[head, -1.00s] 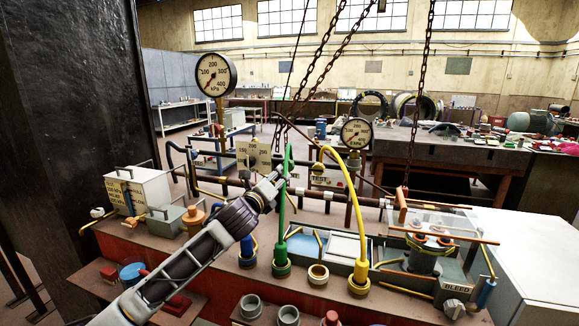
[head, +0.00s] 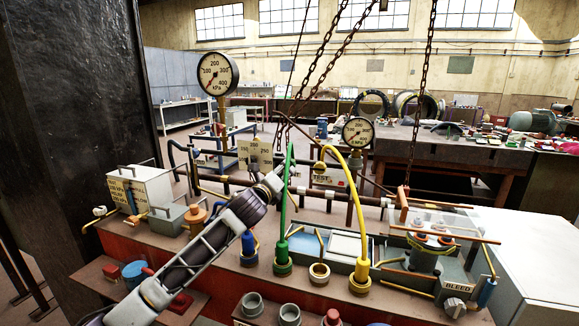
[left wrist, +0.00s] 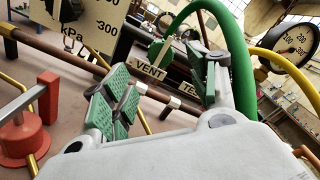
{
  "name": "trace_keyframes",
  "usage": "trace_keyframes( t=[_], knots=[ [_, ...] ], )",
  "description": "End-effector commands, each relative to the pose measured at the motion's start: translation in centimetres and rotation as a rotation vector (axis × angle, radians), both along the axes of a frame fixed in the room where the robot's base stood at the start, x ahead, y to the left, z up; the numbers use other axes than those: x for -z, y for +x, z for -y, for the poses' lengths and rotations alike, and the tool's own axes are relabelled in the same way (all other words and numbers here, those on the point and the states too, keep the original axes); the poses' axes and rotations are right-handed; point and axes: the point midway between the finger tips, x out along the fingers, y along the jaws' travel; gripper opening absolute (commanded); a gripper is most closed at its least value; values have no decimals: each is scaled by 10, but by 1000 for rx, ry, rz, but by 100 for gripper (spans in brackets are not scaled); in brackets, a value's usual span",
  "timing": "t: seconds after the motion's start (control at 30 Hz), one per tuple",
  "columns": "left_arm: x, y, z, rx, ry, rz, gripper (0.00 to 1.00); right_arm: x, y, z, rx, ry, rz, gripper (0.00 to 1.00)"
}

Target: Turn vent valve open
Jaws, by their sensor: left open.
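The VENT label (left wrist: 150,71) is a tan plate on the dark pipe assembly in the left wrist view. A green handle-like part (left wrist: 158,48) shows just above it, probably the vent valve; its exact shape is partly hidden. My left gripper (left wrist: 165,88) is open, its green-padded fingers spread either side of the VENT label, with nothing between the pads. In the head view my left gripper (head: 274,182) is by the pipe rail, left of the green hose, and covers the vent area. My right gripper is in neither view.
A green hose (head: 286,205) and a yellow hose (head: 359,220) arch up close right of the gripper. A gauge plate (head: 254,154) stands behind it. The TEST sign (head: 325,179) hangs on the rail.

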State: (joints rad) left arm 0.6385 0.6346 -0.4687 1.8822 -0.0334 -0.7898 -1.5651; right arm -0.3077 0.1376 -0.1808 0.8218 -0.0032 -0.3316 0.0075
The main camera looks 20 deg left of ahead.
Motion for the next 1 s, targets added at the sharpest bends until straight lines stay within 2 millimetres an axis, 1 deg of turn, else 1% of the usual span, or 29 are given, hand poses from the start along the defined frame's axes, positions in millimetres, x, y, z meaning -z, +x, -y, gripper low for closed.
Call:
trace_keyframes(
  t=[0.4,1.0],
  knots=[
    [-1,36,2,1,0,1,59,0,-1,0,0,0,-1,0],
    [0,83,3,1,0,-1,59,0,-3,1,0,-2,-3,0]
  ],
)
